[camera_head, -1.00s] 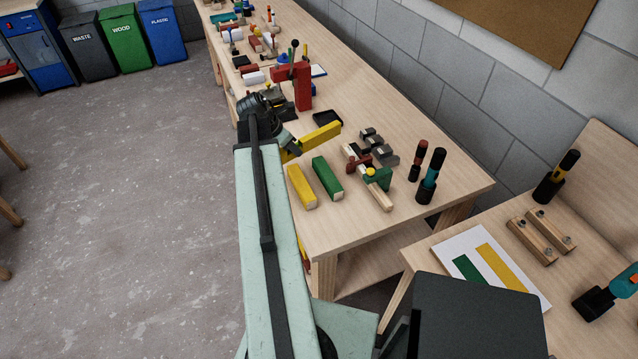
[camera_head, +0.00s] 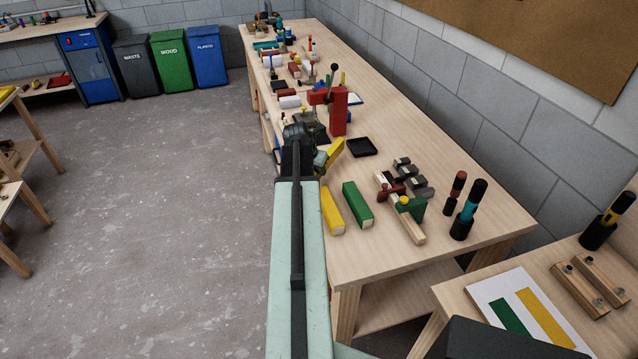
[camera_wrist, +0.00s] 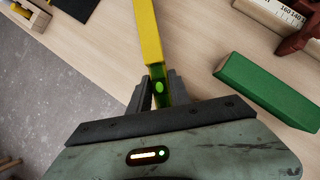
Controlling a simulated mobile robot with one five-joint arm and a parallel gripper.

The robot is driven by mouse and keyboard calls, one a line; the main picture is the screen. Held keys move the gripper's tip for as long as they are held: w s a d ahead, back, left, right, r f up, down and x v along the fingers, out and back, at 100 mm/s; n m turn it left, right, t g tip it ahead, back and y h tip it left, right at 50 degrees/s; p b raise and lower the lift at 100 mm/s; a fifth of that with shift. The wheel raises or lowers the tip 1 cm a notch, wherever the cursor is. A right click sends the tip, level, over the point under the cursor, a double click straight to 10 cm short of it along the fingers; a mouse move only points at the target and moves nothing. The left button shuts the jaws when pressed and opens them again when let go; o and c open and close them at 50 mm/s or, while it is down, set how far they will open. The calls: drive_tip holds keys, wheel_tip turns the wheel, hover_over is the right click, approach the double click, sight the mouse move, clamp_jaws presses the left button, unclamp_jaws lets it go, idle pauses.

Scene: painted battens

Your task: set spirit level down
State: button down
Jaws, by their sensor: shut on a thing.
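The spirit level is a yellow bar with a green vial. It shows in the head view (camera_head: 335,153) at the end of my arm, and in the wrist view (camera_wrist: 148,35) it points away from me. My gripper (camera_wrist: 158,92) is shut on its near end, one finger on each side of the vial. The level is over the bench top (camera_head: 385,120); I cannot tell whether it touches the wood. My arm hides part of the level and gripper in the head view.
A yellow batten (camera_head: 332,210) and a green batten (camera_head: 357,204) lie near the bench's front end. A red press (camera_head: 339,110) stands beyond the level, with a black tray (camera_head: 362,147) to its right. A clamped wooden piece (camera_head: 412,228) lies right of the green batten.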

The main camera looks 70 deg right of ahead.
wheel_tip(320, 180, down, 4)
drive_tip(key=b, duration=0.3)
drive_tip(key=shift+b, duration=0.4)
drive_tip(key=shift+r, duration=0.25)
drive_tip(key=shift+f, duration=0.15)
drive_tip(key=c, duration=1.2)
unclamp_jaws()
drive_tip(key=shift+a+r+p, duration=0.2)
drive_tip(key=shift+r+p, duration=0.35)
drive_tip(key=shift+p, duration=0.1)
drive_tip(key=p+v, duration=0.9)
drive_tip(key=v, duration=0.2)
drive_tip(key=shift+r+p, duration=0.2)
drive_tip(key=shift+p, duration=0.2)
drive_tip(key=shift+f, duration=0.1)
drive_tip(key=shift+w+a, duration=0.1)
